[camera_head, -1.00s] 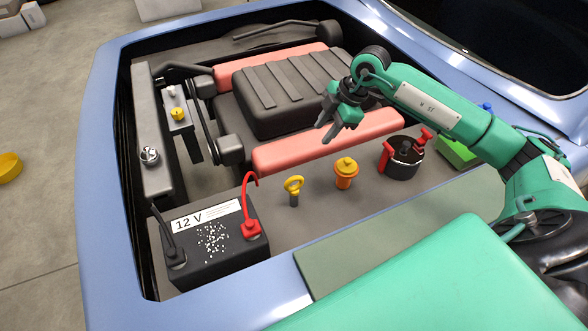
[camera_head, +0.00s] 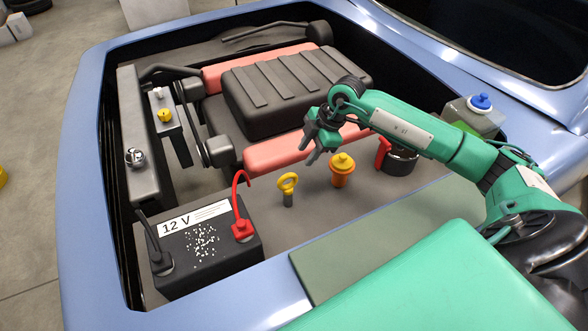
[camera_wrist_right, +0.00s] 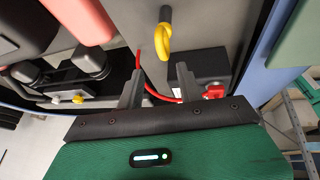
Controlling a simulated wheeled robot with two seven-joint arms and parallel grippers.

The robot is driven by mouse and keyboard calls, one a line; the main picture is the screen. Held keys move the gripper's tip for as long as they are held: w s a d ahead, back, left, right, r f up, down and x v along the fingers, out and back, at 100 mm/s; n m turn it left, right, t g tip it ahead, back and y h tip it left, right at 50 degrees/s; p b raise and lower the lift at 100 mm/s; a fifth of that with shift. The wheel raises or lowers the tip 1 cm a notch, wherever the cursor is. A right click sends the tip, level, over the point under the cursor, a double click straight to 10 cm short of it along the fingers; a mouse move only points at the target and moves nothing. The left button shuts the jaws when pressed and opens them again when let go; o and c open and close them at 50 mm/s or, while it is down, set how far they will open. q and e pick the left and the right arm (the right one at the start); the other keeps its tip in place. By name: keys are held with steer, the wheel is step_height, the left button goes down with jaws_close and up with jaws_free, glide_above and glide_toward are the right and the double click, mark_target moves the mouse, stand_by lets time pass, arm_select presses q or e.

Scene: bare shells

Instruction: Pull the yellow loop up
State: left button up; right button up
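The yellow loop (camera_head: 288,181) stands upright on a short dark stem in the engine bay, between the battery and the orange-yellow cap. In the right wrist view the yellow loop (camera_wrist_right: 162,42) is just beyond the fingertips, with its dark stem behind it. My right gripper (camera_head: 311,150) is above the loop and slightly to its right in the head view, apart from it. In the right wrist view my right gripper (camera_wrist_right: 157,78) has its two fingers spread with nothing between them. My left gripper is not in view.
The 12 V battery (camera_head: 206,247) with a red cable (camera_head: 237,205) is left of the loop. An orange cap (camera_head: 342,172) and a dark round part with a red handle (camera_head: 400,160) are to the right. A pink bar (camera_head: 290,150) lies behind.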

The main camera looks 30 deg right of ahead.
mark_target(294, 174)
steer(key=p+x, duration=0.2)
steer(key=x, duration=0.7)
steer(key=shift+f, duration=0.1)
jaws_close()
